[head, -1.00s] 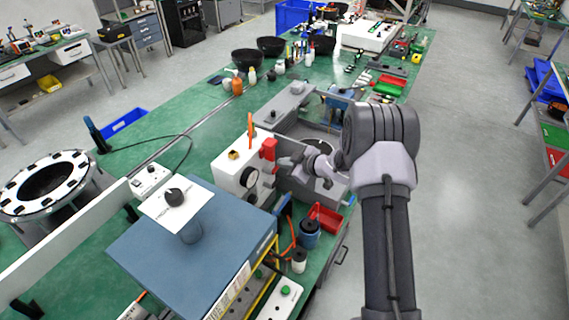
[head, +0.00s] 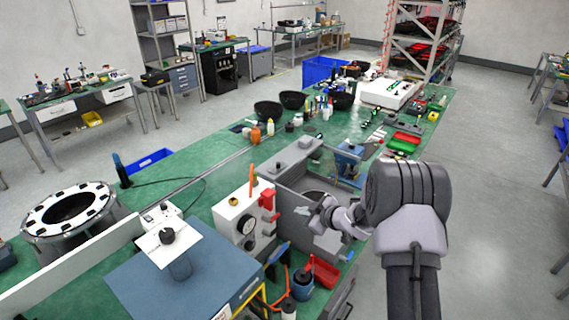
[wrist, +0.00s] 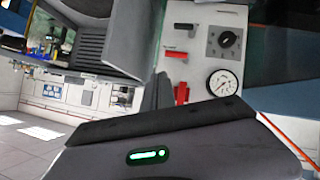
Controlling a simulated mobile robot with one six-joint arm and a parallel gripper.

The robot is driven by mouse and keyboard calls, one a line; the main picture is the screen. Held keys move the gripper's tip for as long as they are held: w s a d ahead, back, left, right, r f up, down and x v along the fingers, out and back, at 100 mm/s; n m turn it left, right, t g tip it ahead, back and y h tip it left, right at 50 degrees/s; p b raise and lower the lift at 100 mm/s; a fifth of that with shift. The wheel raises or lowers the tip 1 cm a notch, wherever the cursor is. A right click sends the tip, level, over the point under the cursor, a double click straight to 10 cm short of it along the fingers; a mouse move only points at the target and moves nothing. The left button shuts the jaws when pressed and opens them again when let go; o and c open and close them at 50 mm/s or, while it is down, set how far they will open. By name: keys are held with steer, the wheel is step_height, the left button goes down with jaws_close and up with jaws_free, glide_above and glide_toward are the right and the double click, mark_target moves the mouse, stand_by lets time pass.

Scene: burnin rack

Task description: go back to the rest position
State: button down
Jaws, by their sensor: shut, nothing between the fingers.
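My gripper (head: 305,211) is shut and empty. In the head view it is over the open grey chamber (head: 318,238), to the right of the white control box (head: 237,219) and apart from it. In the wrist view the dark closed fingers (wrist: 158,90) point toward the front of the control box (wrist: 205,60), which carries a round gauge (wrist: 222,83), a black knob (wrist: 227,39) and red handles (wrist: 181,93). My arm comes in from the lower right of the head view and hides part of the bench edge.
A blue-grey box (head: 185,283) stands at the front of the green bench (head: 215,165). A red bin (head: 322,271) and a blue jar (head: 302,282) sit near the right edge. Black bowls (head: 268,110) stand farther back. The floor right of the bench (head: 490,190) is clear.

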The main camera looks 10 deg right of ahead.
steer(key=s+d+r+m+t+h+b, duration=0.1)
steer(key=s+d+r+m+h+b, duration=0.1)
steer(key=d+r+m+h+b, duration=0.45)
steer(key=s+r+m+g+h+b, duration=0.1)
steer(key=s+r+m+h+b, duration=0.2)
steer(key=s+b, duration=0.95)
steer(key=s+a+f+m+g+y+b, duration=0.1)
steer(key=s+a+f+m, duration=0.1)
steer(key=s, duration=0.7)
steer(key=s+a+f+m+g+y+b, duration=0.1)
steer(key=s+a+f, duration=0.3)
steer(key=s, duration=0.5)
steer(key=s+a+f+m+g+y+b, duration=0.2)
steer(key=s+a, duration=0.3)
steer(key=s, duration=0.4)
steer(key=shift+s+a+f+m+y+b, duration=0.15)
steer(key=shift+s+f+m+y+b, duration=0.25)
steer(key=shift+f+m+y, duration=0.35)
steer(key=shift+f, duration=0.1)
